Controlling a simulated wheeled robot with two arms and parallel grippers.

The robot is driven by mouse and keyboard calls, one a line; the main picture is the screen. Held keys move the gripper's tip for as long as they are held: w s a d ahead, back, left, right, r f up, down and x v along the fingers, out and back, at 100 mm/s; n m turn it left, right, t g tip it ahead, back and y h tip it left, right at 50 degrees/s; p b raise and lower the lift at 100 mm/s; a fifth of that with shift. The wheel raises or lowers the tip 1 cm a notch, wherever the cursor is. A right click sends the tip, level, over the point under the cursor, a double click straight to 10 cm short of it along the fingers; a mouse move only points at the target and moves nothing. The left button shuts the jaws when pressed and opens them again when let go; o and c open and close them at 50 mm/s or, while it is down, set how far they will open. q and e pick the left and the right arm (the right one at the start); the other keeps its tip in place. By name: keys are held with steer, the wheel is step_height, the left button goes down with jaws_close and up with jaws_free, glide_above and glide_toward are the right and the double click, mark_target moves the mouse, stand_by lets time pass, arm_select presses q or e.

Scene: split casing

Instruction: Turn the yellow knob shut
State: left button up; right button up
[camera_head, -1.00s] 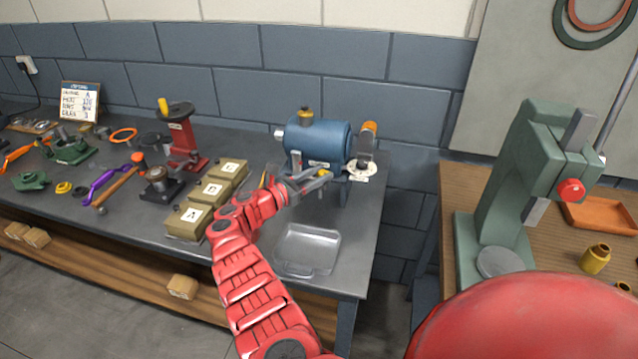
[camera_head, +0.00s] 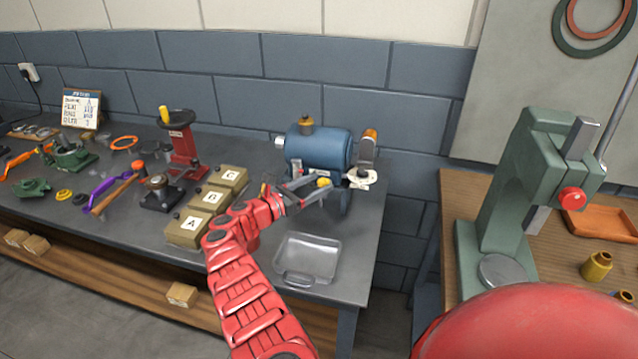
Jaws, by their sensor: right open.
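My left gripper is not in view.
A clear tray (camera_head: 308,258) lies near the bench's front right corner. Lettered boxes (camera_head: 188,229) stand left of my arm, with a red press (camera_head: 183,150) behind them. A green press (camera_head: 520,190) stands on the wooden table at right.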

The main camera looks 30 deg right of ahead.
steer(key=s+a+b, duration=0.1)
steer(key=a, duration=1.5)
steer(key=shift+s+a+b, duration=0.15)
steer(key=shift+s+b, duration=0.15)
steer(key=shift+b, duration=0.05)
